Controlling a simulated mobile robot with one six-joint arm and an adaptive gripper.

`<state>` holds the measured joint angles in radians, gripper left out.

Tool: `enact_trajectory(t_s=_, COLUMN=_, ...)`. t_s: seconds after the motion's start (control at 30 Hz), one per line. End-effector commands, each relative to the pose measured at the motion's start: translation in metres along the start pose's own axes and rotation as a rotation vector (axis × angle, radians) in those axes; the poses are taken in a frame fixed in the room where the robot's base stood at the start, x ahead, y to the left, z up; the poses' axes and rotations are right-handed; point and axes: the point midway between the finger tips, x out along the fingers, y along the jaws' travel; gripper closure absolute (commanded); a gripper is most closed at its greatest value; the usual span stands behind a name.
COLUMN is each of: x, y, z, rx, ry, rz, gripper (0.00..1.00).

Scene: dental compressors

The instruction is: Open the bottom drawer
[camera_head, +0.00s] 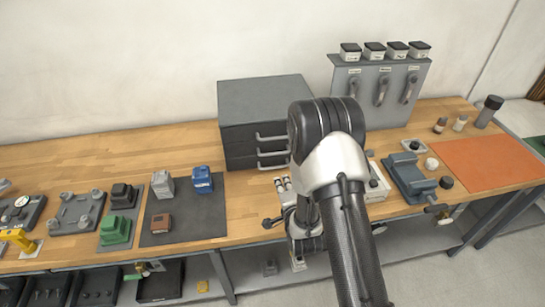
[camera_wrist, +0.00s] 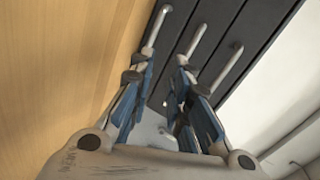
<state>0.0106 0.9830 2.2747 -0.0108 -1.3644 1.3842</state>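A dark grey drawer cabinet (camera_head: 246,140) stands on the workbench in the head view, with stacked drawers and pale bar handles. The drawer fronts look flush; my arm hides their right side. In the wrist view, the fronts run diagonally with three handles. The bottom drawer's handle (camera_wrist: 155,27) is leftmost, nearest the wood, with the middle handle (camera_wrist: 191,38) and top handle (camera_wrist: 228,60) to its right. My gripper (camera_wrist: 162,62) is open, its blue-grey fingers apart close to the bottom and middle handles. I cannot tell whether a finger touches a handle.
A dark mat (camera_head: 184,220) with small blocks lies left of the cabinet. A blue-grey vise (camera_head: 409,178) and an orange mat (camera_head: 490,163) lie to the right. A grey panel (camera_head: 380,92) with handles stands behind. Some bare wood (camera_head: 245,205) shows in front of the cabinet.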

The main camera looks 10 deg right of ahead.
Motion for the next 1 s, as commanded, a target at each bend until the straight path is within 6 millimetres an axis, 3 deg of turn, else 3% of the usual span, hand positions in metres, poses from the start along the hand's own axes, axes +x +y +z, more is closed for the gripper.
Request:
enact_trajectory(t_s=0.03, x=-0.003, y=0.012, z=0.002, rx=0.043, ry=0.003, rz=-0.017, gripper=0.83)
enact_trajectory(t_s=0.2, x=-0.012, y=0.031, z=0.005, rx=0.152, ry=0.01, rz=-0.088, gripper=0.83)
enact_trajectory(t_s=0.43, x=-0.003, y=0.034, z=0.006, rx=0.186, ry=0.011, rz=-0.119, gripper=0.83)
enact_trajectory(t_s=1.0, x=0.115, y=0.022, z=0.004, rx=0.183, ry=0.011, rz=-0.117, gripper=0.83)
